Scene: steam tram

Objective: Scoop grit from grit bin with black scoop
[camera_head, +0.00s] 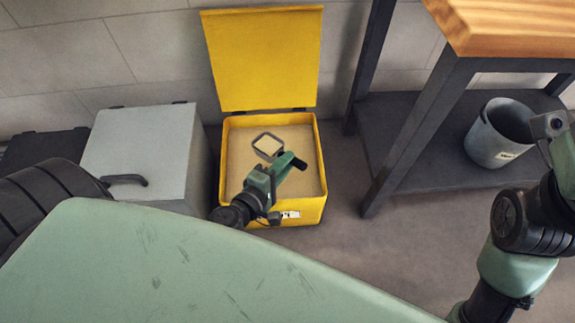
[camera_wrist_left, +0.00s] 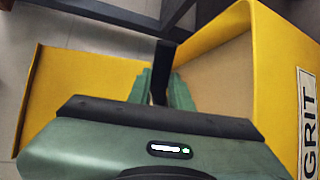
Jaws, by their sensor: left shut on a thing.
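The yellow grit bin (camera_head: 312,205) stands on the floor with its lid (camera_head: 262,60) up. Pale brown grit (camera_head: 240,150) fills much of it. My left gripper (camera_head: 287,166) is over the bin opening, shut on the handle of the black scoop (camera_head: 268,146). The scoop's square bowl shows a pale inside; I cannot tell whether that is grit. In the left wrist view the green fingers close on the black handle (camera_wrist_left: 162,70), with grit (camera_wrist_left: 215,75) beside it and the bowl hidden. My right arm is at the right edge; its fingertips do not show.
A grey box (camera_head: 140,150) with a dark handle stands close left of the bin. To the right are a wooden-topped bench (camera_head: 510,25) with dark legs and a grey bucket (camera_head: 490,140) on its lower shelf. Bare floor (camera_head: 345,225) lies between bin and bench.

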